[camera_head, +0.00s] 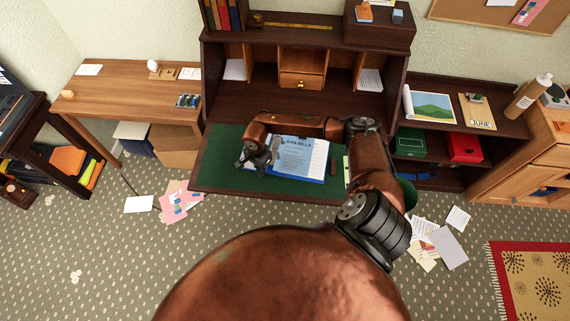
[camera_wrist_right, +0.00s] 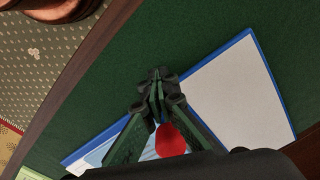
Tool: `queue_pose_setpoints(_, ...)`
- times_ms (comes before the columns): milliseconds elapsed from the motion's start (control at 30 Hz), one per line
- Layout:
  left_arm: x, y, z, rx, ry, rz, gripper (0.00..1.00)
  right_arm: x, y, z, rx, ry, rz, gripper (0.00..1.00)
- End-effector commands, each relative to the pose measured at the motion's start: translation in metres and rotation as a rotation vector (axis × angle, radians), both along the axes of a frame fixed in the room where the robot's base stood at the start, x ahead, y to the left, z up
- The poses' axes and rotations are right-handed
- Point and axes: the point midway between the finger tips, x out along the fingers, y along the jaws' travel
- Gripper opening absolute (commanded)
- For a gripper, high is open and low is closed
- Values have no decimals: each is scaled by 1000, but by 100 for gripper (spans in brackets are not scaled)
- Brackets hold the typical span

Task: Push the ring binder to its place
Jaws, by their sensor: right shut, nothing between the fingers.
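The ring binder (camera_head: 301,154), blue-edged with a light blue "GAS BILLS" cover and a white part, lies flat on the green writing surface of the dark desk. It also shows in the right wrist view (camera_wrist_right: 238,92), with its blue edge running diagonally. My right gripper (camera_head: 245,163) is shut and empty at the binder's left end, low over the green surface. In the right wrist view its closed fingertips (camera_wrist_right: 154,84) appear at the binder's blue edge; I cannot tell whether they touch it. The fingers hide part of the binder. My left gripper is not in view.
The green desk surface (camera_head: 222,153) is clear left of the binder. Desk cubbies with a small drawer (camera_head: 301,80) stand behind. Papers (camera_head: 447,247) litter the carpet. A wooden side table (camera_head: 120,92) stands left.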

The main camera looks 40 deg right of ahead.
Motion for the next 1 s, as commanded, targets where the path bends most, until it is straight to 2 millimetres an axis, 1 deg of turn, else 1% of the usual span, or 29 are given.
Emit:
queue_pose_setpoints(33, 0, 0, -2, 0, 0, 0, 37, 2, -3, -1, -4, -3, -2, 0)
queue_pose_setpoints(1000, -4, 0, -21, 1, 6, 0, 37, 19, -26, -1, -5, -2, -3, 0)
